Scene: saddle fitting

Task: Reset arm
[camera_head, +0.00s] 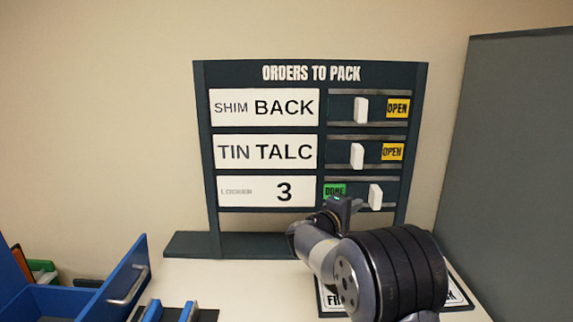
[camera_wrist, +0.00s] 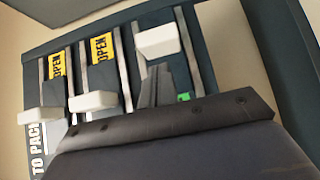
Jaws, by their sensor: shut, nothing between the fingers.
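My gripper (camera_head: 343,207) is in front of the bottom row of the "ORDERS TO PACK" board (camera_head: 311,73). It is shut and empty, close to the bottom white slider (camera_head: 375,197), which sits to the right with a green "DONE" label (camera_head: 334,190) exposed. Whether it touches the slider I cannot tell. The top slider (camera_head: 360,110) and middle slider (camera_head: 357,156) sit to the left, with yellow "OPEN" labels showing. In the wrist view, my gripper's fingers (camera_wrist: 160,88) point at the board beside a white slider (camera_wrist: 158,40).
An open blue drawer (camera_head: 125,280) is at lower left, with blue and dark items (camera_head: 170,312) beside it. A grey panel (camera_head: 515,170) stands at the right. A white counter lies below the board, with a lettered dark-edged plate (camera_head: 333,299) partly hidden behind my arm.

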